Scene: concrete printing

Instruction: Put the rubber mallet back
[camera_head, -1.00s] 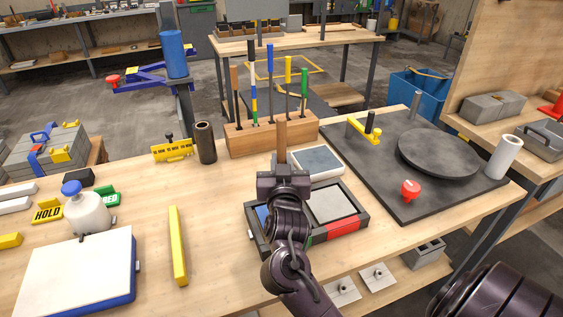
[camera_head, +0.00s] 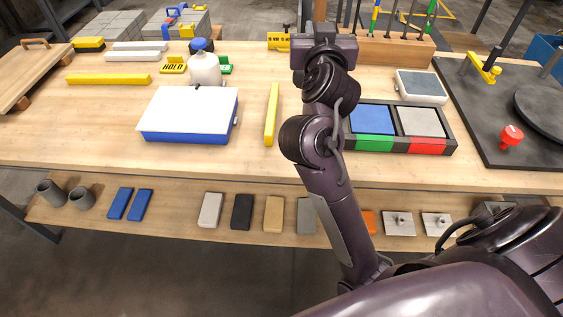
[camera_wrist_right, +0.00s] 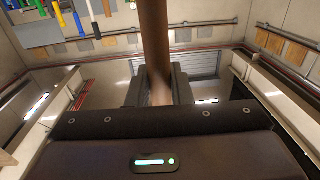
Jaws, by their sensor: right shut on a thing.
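My right gripper (camera_head: 324,46) is shut on a brown wooden handle, taken to be the rubber mallet's. The handle (camera_wrist_right: 156,45) runs up between the two fingers in the right wrist view. The mallet's head is not seen. In the head view the gripper is at the back of the bench, in front of the left part of a wooden tool block (camera_head: 395,49). The arm hides that part of the block. Several coloured tool handles stand upright in the block. My left gripper is not in view.
A tray with blue and grey pads (camera_head: 450,143) lies right of my arm. A yellow bar (camera_head: 272,113), a white-topped blue case (camera_head: 188,113) and a white bottle (camera_head: 204,70) lie left. A dark board (camera_head: 488,130) with a turntable is at far right.

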